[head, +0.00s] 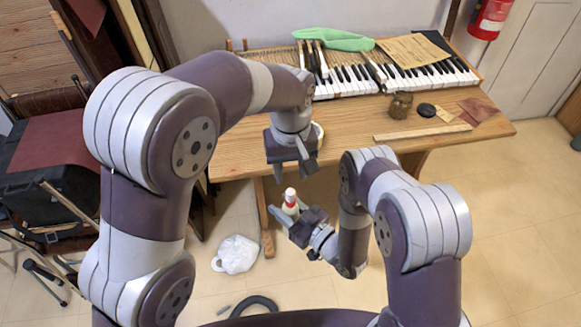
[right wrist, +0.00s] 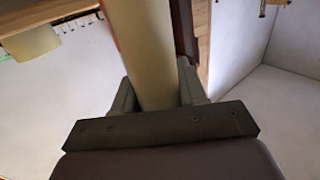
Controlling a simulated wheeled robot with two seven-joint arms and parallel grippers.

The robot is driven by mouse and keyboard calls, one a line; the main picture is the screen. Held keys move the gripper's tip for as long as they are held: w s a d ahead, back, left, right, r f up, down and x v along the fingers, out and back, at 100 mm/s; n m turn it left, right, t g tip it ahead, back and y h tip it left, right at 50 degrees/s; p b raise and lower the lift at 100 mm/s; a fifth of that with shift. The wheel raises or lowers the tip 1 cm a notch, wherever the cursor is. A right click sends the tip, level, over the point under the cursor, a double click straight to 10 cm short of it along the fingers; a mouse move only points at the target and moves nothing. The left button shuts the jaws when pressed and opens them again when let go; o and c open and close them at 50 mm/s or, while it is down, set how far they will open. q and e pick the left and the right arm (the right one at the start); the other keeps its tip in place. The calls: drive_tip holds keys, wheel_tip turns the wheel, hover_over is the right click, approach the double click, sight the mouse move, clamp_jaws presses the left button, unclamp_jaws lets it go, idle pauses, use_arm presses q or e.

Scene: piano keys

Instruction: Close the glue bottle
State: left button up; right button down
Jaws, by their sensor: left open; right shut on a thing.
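The glue bottle (head: 290,203) is white with a red part near its pale top. It is held roughly upright in front of the table. My right gripper (head: 288,211) is shut around its body. In the right wrist view the bottle (right wrist: 146,55) shows as a cream cylinder between the fingers, with a thin red edge; its top is outside that view. My left gripper (head: 290,160) is open and points down, above and apart from the bottle, by the table's front edge. I cannot make out a separate cap.
A round white object (head: 318,132) is partly hidden behind my left gripper.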

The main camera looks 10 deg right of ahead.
sight(291, 191)
idle(0.3)
use_arm(q)
drive_tip(key=shift+f, duration=3.95)
clamp_jaws()
drive_tip(key=m, duration=0.5)
drive_tip(key=shift+o, duration=0.3)
unclamp_jaws()
